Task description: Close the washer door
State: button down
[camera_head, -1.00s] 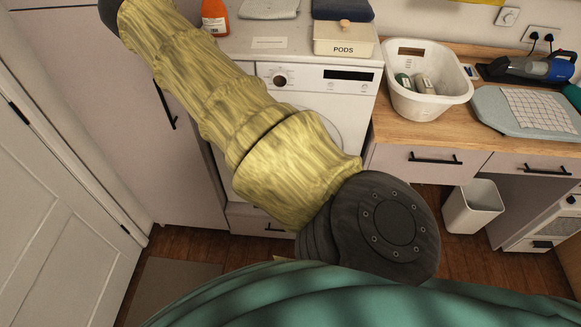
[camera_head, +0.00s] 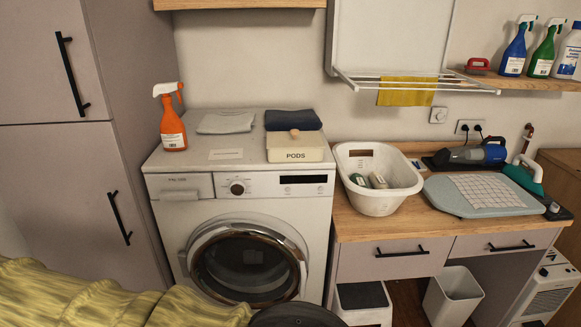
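The white washer (camera_head: 170,215) stands left of centre under a counter-height top. Its round door (camera_head: 250,262) has a chrome rim and dark glass and sits at or close to the front of the machine. The rim looks shifted a little left and down from the pale ring behind it, and I cannot tell whether the door is fully shut or slightly ajar. My gripper is out of view. My yellow-sleeved arm and a dark joint cross the bottom left, close to the door's lower edge in the picture.
On the washer are an orange spray bottle (camera_head: 170,120), folded cloths (camera_head: 226,123) and a pods box (camera_head: 296,150). A tall cabinet (camera_head: 100,190) stands left. The wooden counter (camera_head: 350,225) at right holds a white basket (camera_head: 376,200). A bin (camera_head: 452,298) stands below.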

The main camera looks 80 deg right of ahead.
aim_at(194, 266)
jog(key=z, duration=2.2)
